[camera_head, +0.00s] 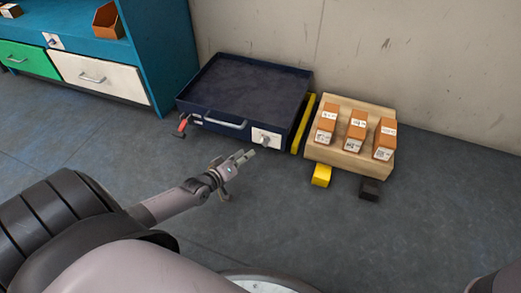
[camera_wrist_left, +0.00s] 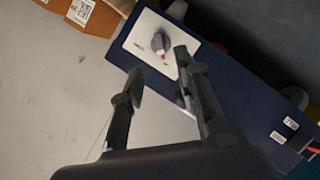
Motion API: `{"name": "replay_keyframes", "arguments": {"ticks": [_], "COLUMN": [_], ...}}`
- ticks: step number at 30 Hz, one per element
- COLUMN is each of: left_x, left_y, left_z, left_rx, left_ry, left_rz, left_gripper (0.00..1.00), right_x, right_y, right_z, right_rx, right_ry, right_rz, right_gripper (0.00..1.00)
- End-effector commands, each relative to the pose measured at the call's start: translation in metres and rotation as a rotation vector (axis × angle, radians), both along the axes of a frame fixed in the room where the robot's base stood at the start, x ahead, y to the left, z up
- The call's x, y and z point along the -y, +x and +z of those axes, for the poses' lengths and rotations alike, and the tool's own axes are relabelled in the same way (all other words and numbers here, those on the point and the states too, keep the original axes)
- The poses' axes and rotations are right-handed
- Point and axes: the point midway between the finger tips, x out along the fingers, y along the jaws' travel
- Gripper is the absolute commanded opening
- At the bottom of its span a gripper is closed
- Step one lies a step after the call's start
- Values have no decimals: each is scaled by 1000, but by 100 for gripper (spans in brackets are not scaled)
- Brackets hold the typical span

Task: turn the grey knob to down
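The grey knob (camera_head: 266,139) sits on a white plate on the front of a dark blue tray-topped box (camera_head: 222,127), right of its handle. In the left wrist view the knob (camera_wrist_left: 158,42) stands on its white plate (camera_wrist_left: 142,40), with a small red mark at its lower side. My left gripper (camera_head: 247,155) is in front of the box, a little left of and below the knob in the picture. In the left wrist view its fingers (camera_wrist_left: 160,64) are apart with nothing between them, and the knob shows just beyond the tips. My right gripper is out of view.
A wooden stand (camera_head: 346,159) with orange-brown labelled boxes is right of the blue box, past a yellow strip (camera_head: 304,124). A red-handled item (camera_head: 183,124) is at its left front. A teal cabinet (camera_head: 162,55) stands at left. The grey floor in front is mostly clear.

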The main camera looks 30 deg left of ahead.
Motion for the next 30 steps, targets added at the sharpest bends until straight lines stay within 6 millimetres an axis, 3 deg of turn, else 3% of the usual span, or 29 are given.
{"name": "replay_keyframes", "arguments": {"ticks": [1, 6, 12, 18, 27, 30], "left_x": [1, 3, 4, 5, 5, 5], "left_y": [11, 47, 75, 88, 90, 89], "left_z": [-7, -18, -25, -26, -25, -25], "left_rx": [5, 4, 2, 1, 0, 0], "left_ry": [-1, -1, 0, 0, 0, 0], "left_rz": [0, 0, -1, -1, 0, 0], "left_gripper": [30, 30, 30, 30, 30, 23], "right_x": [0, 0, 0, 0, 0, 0], "right_y": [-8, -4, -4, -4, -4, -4], "right_z": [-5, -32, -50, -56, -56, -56], "right_rx": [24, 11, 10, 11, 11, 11], "right_ry": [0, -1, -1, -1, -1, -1], "right_rz": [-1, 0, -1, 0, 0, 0], "right_gripper": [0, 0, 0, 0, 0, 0]}}
